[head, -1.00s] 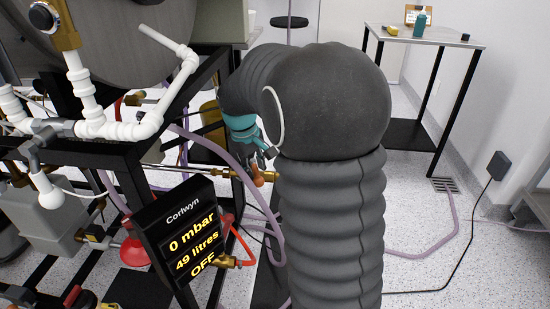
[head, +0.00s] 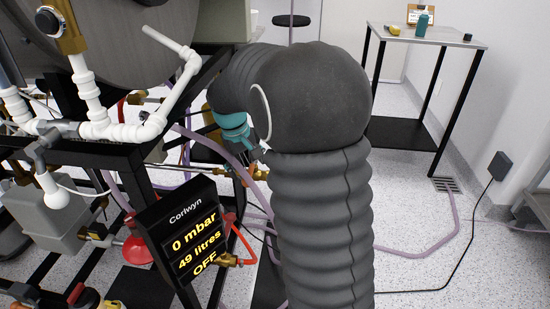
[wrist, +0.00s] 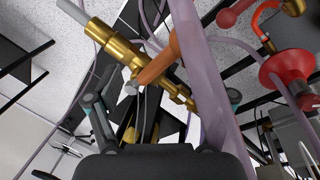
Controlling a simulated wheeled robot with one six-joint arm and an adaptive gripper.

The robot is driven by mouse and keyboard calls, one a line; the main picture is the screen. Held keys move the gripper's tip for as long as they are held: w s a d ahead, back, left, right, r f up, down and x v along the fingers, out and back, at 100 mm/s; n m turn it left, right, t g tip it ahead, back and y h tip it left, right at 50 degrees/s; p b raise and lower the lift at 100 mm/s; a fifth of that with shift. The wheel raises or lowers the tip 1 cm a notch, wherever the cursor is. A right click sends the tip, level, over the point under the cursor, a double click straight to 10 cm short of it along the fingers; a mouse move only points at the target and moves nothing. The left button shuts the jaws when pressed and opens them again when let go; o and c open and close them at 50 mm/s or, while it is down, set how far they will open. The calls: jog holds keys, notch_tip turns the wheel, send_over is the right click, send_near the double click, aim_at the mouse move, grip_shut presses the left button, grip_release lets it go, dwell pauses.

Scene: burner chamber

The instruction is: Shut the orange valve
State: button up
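The orange valve's handle (wrist: 160,62) shows in the wrist view, joined to a brass valve body (wrist: 128,50) on a brass pipe. The handle slants across the pipe line in this picture. My gripper (wrist: 160,98) is open, with one dark finger left and one right. The handle lies ahead of the gap between them, and no finger clearly touches it. In the head view my gripper (head: 250,148) is partly hidden behind my arm, close to the brass pipe (head: 225,170). The handle is hard to make out there.
A thick purple hose (wrist: 207,80) runs close beside the right finger. A red funnel-shaped part (wrist: 288,75) is at the right. In the head view a black display (head: 187,232) reads "0 mbar, 49 litres, OFF". Black frame bars surround the pipes. A side table (head: 430,37) stands back right.

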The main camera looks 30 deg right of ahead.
jog(key=shift+s+d+r, duration=0.1)
jog(key=shift+d, duration=0.05)
jog(key=r+p, duration=0.2)
jog(key=a+r+p, duration=0.1)
jog(key=r+p, duration=0.1)
jog(key=r, duration=0.1)
jog(key=shift+s+a+r, duration=0.1)
jog(key=shift+r, duration=0.2)
dwell(0.5)
dwell(0.3)
